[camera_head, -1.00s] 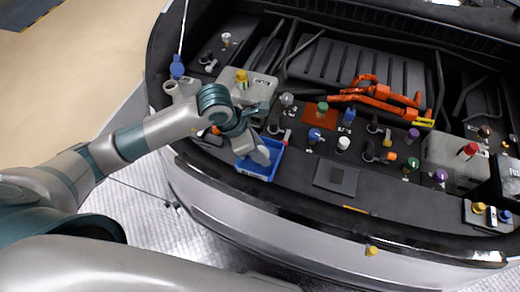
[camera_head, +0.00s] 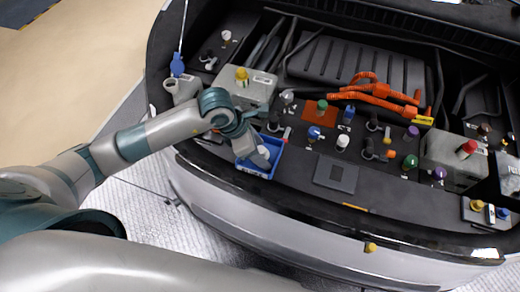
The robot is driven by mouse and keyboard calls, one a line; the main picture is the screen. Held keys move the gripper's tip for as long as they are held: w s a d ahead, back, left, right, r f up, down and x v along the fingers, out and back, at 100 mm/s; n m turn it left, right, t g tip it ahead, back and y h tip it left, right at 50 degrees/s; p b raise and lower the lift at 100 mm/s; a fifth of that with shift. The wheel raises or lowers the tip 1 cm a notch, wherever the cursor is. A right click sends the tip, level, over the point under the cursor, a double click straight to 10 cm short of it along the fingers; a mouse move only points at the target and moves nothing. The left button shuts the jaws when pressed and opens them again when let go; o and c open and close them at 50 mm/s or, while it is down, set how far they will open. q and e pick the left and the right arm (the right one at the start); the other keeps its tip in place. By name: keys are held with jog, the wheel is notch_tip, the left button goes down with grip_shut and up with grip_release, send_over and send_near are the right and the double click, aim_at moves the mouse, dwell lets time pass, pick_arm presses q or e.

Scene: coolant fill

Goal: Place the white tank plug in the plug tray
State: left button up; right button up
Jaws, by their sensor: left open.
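The blue plug tray (camera_head: 268,173) sits near the front edge of the engine bay, left of centre. My left gripper (camera_head: 262,161) is over the tray, its fingers low and open. A small white piece that looks like the white tank plug (camera_head: 264,151) shows inside the tray, close beside the fingers. The gripper partly hides it, so I cannot tell whether it touches a finger or how it lies. My right gripper is not in view.
A white-capped post (camera_head: 342,141) and several coloured caps stand to the right. A dark flat plate (camera_head: 336,174) lies right of the tray. Orange cables (camera_head: 378,91) run behind.

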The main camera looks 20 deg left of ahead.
pick_arm(q)
jog(key=shift+r, duration=0.15)
jog(key=shift+a+r, duration=0.15)
jog(key=shift+r, duration=0.15)
jog(key=b+v, duration=0.3)
jog(key=v, duration=0.8)
jog(key=shift+s, duration=0.15)
dwell(1.1)
dwell(0.8)
